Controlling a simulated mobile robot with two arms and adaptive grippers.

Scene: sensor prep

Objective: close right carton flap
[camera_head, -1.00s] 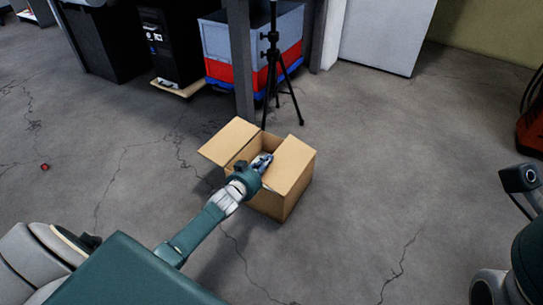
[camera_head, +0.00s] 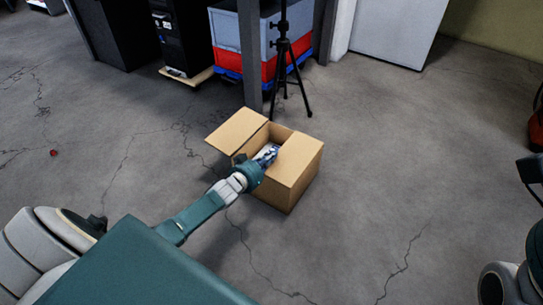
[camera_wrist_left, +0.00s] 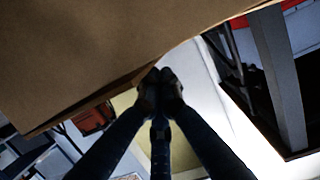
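The cardboard carton (camera_head: 286,192) stands on the floor in the head view. Its left flap (camera_head: 236,132) is spread outward. The right flap (camera_head: 298,157) lies nearly level over the right part of the opening, and part of the opening between the flaps is uncovered. My left gripper (camera_head: 270,152) is at the opening, by the inner edge of the right flap. In the left wrist view its fingers (camera_wrist_left: 160,84) meet at the tips, beside a large brown cardboard panel (camera_wrist_left: 90,50). Nothing is seen between them; contact with the cardboard is unclear.
A black tripod (camera_head: 284,55) stands just behind the carton, near a grey post (camera_head: 249,60). A blue-and-red bin (camera_head: 240,62) and a black computer case (camera_head: 178,40) are farther back. A small red object (camera_head: 53,153) lies at left. The floor right of the carton is clear.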

